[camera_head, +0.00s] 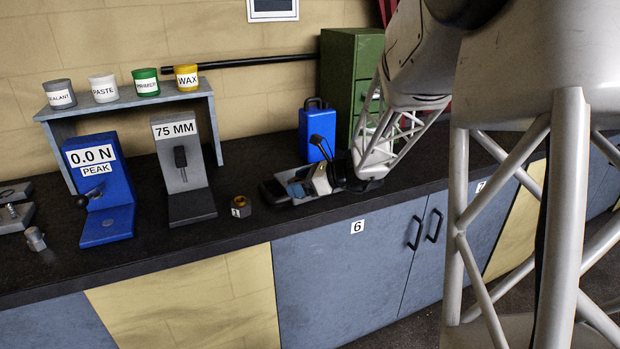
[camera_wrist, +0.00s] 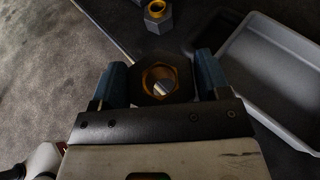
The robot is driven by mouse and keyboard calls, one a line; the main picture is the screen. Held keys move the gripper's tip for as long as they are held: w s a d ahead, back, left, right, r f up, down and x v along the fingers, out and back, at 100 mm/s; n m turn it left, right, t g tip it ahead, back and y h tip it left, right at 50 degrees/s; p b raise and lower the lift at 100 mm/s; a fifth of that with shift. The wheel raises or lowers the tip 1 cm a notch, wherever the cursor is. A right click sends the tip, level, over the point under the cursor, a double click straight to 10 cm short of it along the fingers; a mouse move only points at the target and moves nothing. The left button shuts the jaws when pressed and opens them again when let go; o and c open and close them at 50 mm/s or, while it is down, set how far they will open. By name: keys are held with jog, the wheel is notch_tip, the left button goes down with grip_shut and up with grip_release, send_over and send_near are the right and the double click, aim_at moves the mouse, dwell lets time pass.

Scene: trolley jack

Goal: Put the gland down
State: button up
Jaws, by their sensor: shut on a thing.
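My gripper (camera_wrist: 160,84) has its blue fingers on either side of the gland (camera_wrist: 141,87), a dark six-sided piece with a brass-coloured round bore. It is shut on the gland, which I see from above in the wrist view. In the head view my gripper (camera_head: 291,184) is low over the black bench, by a grey tray (camera_head: 272,194). The tray (camera_wrist: 238,92) lies to the right of the gland in the wrist view. Whether the gland touches any surface is unclear.
A hex block with a brass top (camera_head: 240,206) stands left of the tray, near the bench's front edge. A grey 75 MM stand (camera_head: 186,192) and a blue force gauge (camera_head: 107,195) stand further left. A blue case (camera_head: 313,120) and green drawers (camera_head: 340,75) stand behind.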

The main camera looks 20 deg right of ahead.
jog(key=shift+s+d+f+m+t+h, duration=0.15)
jog(key=shift+s+m, duration=0.1)
jog(key=shift+s, duration=0.3)
jog(key=shift+s+d+r+m+t+h, duration=0.1)
jog(key=shift+s+d+m+t+h, duration=0.1)
jog(key=shift+s, duration=0.3)
jog(key=shift+s+d+f+m+t+h, duration=0.15)
jog(key=shift+s+m, duration=0.1)
jog(key=shift+s, duration=0.3)
jog(key=shift+w, duration=0.15)
jog(key=w+d+f, duration=0.1)
jog(key=w+d, duration=0.1)
jog(key=w, duration=1.3)
jog(key=shift+w+d+f, duration=0.15)
jog(key=shift+w+d, duration=0.1)
jog(key=shift+d, duration=0.15)
jog(key=shift+f, duration=1.75)
jog(key=shift+f, duration=0.6)
jog(key=o, duration=1.4)
jog(key=shift+f, duration=0.1)
jog(key=shift+c, duration=0.2)
